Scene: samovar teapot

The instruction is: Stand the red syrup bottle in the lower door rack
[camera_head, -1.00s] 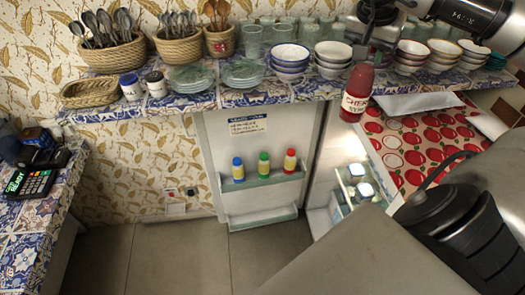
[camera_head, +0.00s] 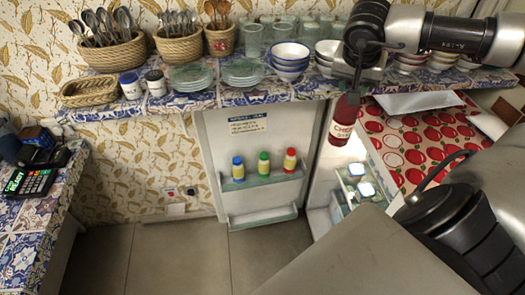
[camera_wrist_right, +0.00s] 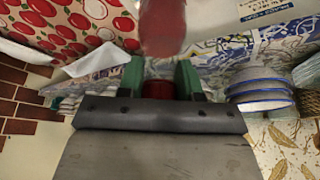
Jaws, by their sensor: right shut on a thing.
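The red syrup bottle (camera_head: 341,122) has a pale cherry label and hangs in the air in front of the counter edge, nearly upright with a slight tilt. My right gripper (camera_head: 352,84) is above it and shut on its neck. In the right wrist view the green fingers (camera_wrist_right: 159,82) flank the red cap, and the blurred red bottle body (camera_wrist_right: 162,25) extends beyond them. The lower door rack (camera_head: 263,217) is at the bottom of the open fridge door, left of and below the bottle, and looks empty. My left gripper is not in view.
The upper door rack (camera_head: 262,180) holds a blue-capped, a green-capped and a red-capped bottle. The tiled counter (camera_head: 245,96) with bowls (camera_head: 290,62) and plates (camera_head: 243,72) overhangs the door. Jars stand on the fridge shelf (camera_head: 346,195). The floor before the door is clear.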

